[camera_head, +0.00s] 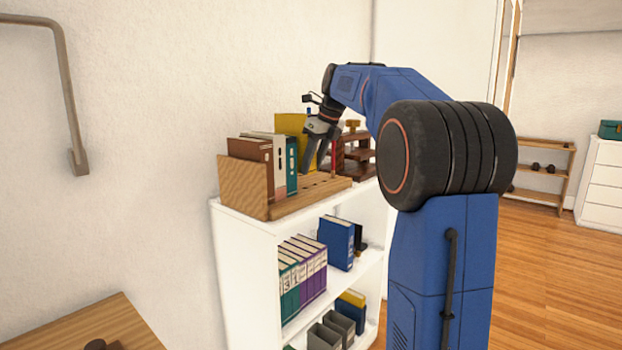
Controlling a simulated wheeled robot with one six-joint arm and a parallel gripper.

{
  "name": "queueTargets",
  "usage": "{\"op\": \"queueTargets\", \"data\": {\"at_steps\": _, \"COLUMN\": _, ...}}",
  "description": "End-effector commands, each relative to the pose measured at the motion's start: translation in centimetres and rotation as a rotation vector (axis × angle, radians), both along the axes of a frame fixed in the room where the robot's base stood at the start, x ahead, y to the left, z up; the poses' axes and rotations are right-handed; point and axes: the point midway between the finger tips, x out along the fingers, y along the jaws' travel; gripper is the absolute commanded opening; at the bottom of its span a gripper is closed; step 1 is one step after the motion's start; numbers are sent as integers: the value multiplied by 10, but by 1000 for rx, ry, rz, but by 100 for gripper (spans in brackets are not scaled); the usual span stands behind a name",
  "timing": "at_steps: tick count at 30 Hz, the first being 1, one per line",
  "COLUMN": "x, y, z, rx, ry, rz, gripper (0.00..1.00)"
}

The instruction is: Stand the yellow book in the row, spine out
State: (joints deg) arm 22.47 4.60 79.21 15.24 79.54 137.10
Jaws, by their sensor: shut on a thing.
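The yellow book (290,123) is at the wooden book rack (246,188) on top of the white shelf unit. Its upper part shows behind the row and rises above it. My gripper (312,156) reaches down from the right and is shut on the yellow book, at its right side. The row holds a brown book (250,149), a cream book (279,160) and a teal book (292,166), all upright against the rack's left end. The yellow book's lower part is hidden, so I cannot tell whether it touches the rack's base.
The rack's slatted base (318,190) is bare right of the row. A dark brown wooden stand (358,158) is close to the gripper's right. Lower shelves of the white shelf unit (240,262) hold books and grey bins. The wall is close behind.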

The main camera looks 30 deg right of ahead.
Motion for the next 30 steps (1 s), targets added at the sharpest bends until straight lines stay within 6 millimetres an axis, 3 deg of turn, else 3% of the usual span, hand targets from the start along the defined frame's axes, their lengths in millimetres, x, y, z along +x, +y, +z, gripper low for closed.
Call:
{"op": "queueTargets", "data": {"at_steps": 12, "x": 0, "y": 0, "z": -40, "rx": 0, "ry": -2, "rz": 0, "gripper": 0}}
{"op": "queueTargets", "data": {"at_steps": 25, "x": 0, "y": 0, "z": -44, "rx": 0, "ry": -2, "rz": 0, "gripper": 0}}
{"op": "queueTargets", "data": {"at_steps": 26, "x": 0, "y": 0, "z": -45, "rx": 0, "ry": 0, "rz": 0, "gripper": 39}}
{"op": "queueTargets", "data": {"at_steps": 28, "x": 0, "y": 0, "z": -45, "rx": 0, "ry": 0, "rz": 0, "gripper": 53}}
{"op": "queueTargets", "data": {"at_steps": 30, "x": 0, "y": 0, "z": -45, "rx": 0, "ry": 0, "rz": 0, "gripper": 53}}
